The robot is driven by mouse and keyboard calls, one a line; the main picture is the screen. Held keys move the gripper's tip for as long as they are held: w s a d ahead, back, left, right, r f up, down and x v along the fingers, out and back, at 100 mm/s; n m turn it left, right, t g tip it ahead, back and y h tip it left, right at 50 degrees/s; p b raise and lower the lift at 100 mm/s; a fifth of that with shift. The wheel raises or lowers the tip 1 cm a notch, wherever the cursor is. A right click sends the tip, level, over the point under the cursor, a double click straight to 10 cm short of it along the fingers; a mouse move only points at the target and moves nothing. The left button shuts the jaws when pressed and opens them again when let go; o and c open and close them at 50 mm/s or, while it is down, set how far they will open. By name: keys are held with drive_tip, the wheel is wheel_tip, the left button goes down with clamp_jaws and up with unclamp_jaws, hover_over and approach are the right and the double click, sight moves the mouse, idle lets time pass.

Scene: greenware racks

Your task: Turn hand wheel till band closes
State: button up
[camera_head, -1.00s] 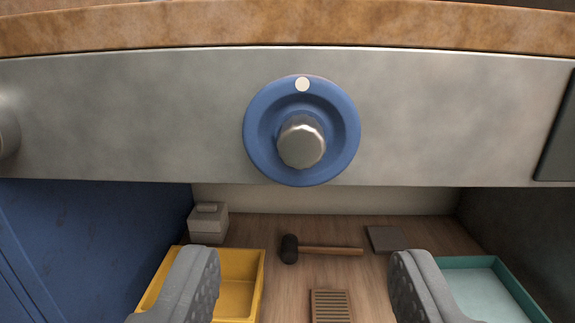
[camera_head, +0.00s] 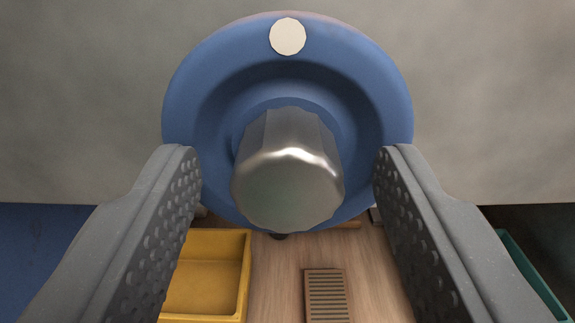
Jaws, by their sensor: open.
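The blue hand wheel (camera_head: 205,95) is mounted on a grey metal panel (camera_head: 80,100) and fills the upper middle of the view. A white dot (camera_head: 287,37) sits at the top of its rim. A faceted silver hub knob (camera_head: 287,180) sticks out from its centre towards me. My gripper (camera_head: 287,165) is open. Its grey studded fingers stand on the left and right of the knob, with a clear gap on each side. The fingertips overlap the wheel's lower rim in the picture; I cannot tell whether they touch it. No band that I can identify shows.
Below the panel is a wooden surface (camera_head: 275,285). A yellow tray (camera_head: 210,275) lies at lower left, a slatted brown block (camera_head: 326,295) near the middle, and a teal tray (camera_head: 530,275) at lower right, partly hidden by my finger.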

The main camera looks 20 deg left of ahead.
drive_tip(key=c, duration=1)
